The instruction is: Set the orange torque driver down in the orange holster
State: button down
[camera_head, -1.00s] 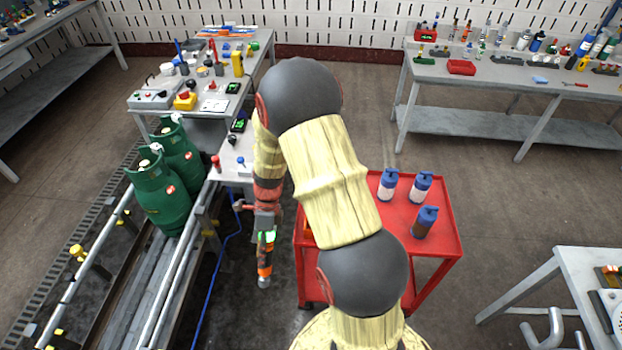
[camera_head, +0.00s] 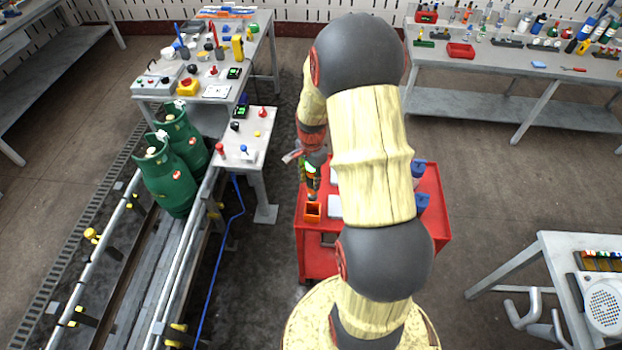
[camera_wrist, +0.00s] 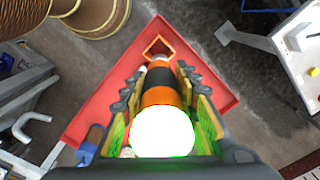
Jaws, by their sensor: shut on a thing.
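The orange torque driver (camera_wrist: 161,96) has orange and black bands and a bright white round end toward the wrist camera. My gripper (camera_wrist: 160,74) is shut on it, with a finger pad on each side. The driver's far end points down toward the orange holster (camera_head: 312,212), a small open square box on the red cart. The holster also shows in the wrist view (camera_wrist: 171,44), just beyond the driver's tip. In the head view the tip is just above or at the holster's back edge; I cannot tell whether it is over the opening.
The red cart (camera_head: 316,262) also bears blue-topped bottles (camera_head: 421,203), partly behind my arm, and a pale flat item (camera_head: 335,206). A small grey table (camera_head: 262,150) with knobs stands to the left. Green gas cylinders (camera_head: 165,178) stand on the conveyor.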

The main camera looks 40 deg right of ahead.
aim_at(311, 197)
jog(key=shift+r, duration=0.2)
jog(key=shift+r, duration=0.25)
jog(key=shift+f+b, duration=1.35)
jog(key=shift+f, duration=1.3)
jog(key=shift+f+b, duration=1.5)
jog(key=shift+f, duration=1.15)
jog(key=shift+f, duration=0.2)
jog(key=shift+f+b, duration=0.9)
jog(key=shift+f, duration=0.5)
jog(key=c, duration=1.3)
grip_release()
jog(key=shift+c, duration=0.2)
